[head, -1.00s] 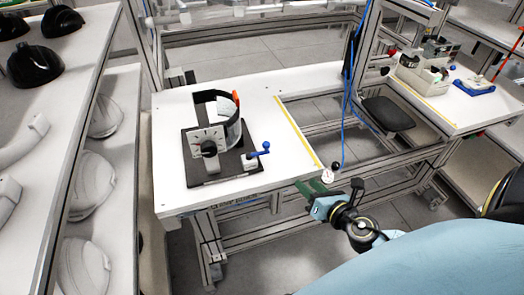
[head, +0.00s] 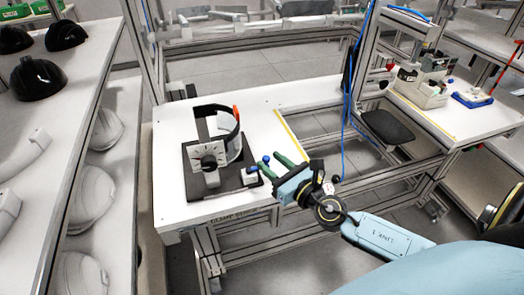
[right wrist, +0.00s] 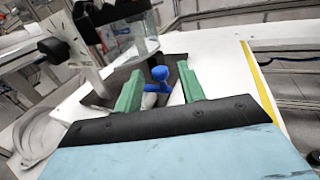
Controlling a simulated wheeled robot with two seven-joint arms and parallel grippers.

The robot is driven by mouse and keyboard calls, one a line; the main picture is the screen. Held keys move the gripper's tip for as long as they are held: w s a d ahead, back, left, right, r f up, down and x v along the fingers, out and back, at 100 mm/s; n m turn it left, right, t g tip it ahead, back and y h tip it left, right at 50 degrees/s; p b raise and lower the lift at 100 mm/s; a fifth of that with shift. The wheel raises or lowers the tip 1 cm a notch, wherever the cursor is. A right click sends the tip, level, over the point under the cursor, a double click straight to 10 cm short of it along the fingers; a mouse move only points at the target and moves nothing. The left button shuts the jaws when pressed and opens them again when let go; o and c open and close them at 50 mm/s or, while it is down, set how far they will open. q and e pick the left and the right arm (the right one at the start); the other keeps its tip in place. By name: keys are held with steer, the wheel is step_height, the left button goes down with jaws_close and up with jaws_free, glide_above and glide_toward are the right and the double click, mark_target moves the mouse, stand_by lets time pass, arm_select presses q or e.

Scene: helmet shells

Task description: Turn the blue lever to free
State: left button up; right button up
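The blue lever (head: 264,162) with its ball knob is at the right front corner of a dark fixture plate (head: 226,189) on the white table. It also shows in the right wrist view (right wrist: 159,75), between the two green fingers. The fixture carries a dial plate with a black knob (head: 208,161) and a curved band with an orange tab (head: 236,113). My right gripper (head: 279,164) is open, its fingers pointing at the lever from the right. I cannot tell whether either finger touches it. My left gripper is not in view.
The white table (head: 180,215) is bare around the fixture, with a yellow strip (head: 297,137) along its right side. A shelf with black and white helmet shells (head: 38,78) stands at the left. A blue cable (head: 346,95) hangs behind my right arm.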

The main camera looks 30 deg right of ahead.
mark_target(269, 160)
steer(key=shift+w+a, duration=0.2)
steer(key=shift+w, duration=0.95)
steer(key=shift+w+a, duration=0.15)
steer(key=shift+w, duration=1)
jaws_close()
